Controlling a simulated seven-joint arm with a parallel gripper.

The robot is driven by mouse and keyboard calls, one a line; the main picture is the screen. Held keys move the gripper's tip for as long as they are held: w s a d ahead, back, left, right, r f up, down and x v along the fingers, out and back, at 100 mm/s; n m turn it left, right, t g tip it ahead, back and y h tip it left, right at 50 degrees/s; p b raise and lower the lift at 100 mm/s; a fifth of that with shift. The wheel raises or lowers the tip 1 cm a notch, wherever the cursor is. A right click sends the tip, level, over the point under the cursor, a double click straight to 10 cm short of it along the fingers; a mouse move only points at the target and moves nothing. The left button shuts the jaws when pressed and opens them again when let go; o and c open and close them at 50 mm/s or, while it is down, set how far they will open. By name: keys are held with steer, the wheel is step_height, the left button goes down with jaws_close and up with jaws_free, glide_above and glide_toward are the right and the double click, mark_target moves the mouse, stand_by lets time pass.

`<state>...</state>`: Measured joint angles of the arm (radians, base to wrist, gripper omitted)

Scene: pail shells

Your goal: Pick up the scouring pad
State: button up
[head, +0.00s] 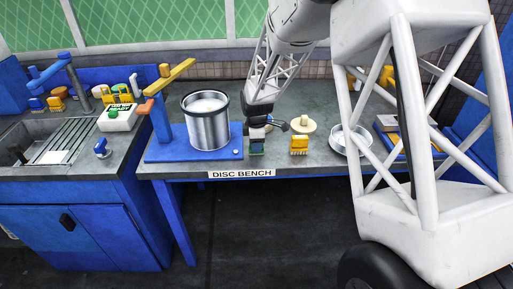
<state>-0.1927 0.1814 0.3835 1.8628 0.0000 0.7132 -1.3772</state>
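My gripper (258,128) hangs down over the front part of the bench, right of the metal pail. Directly below its dark fingers is a small dark green block (256,148), which looks like the scouring pad. The fingers are at or just above its top; I cannot tell whether they touch it. The fingers are too small and dark to show whether they are open or shut. Part of the block's top is hidden by the gripper.
The metal pail (208,125) stands on a blue base (185,152) with a yellow-armed post (162,112) close on the left. A yellow item (299,145), a cream disc (303,125) and a metal pan (340,145) lie to the right. The bench's front edge (285,170) is near.

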steer(key=shift+f, duration=0.1)
jaws_close()
steer(key=shift+r, duration=0.75)
steer(key=shift+s+d+r, duration=0.1)
steer(key=shift+s+r, duration=0.1)
steer(key=shift+r, duration=0.35)
steer(key=shift+s+r, duration=0.2)
steer(key=shift+r, duration=0.35)
steer(key=s+d+r, duration=0.1)
steer(key=s+d, duration=0.1)
steer(key=s, duration=1.3)
steer(key=shift+d+r, duration=0.2)
steer(key=shift+d, duration=0.2)
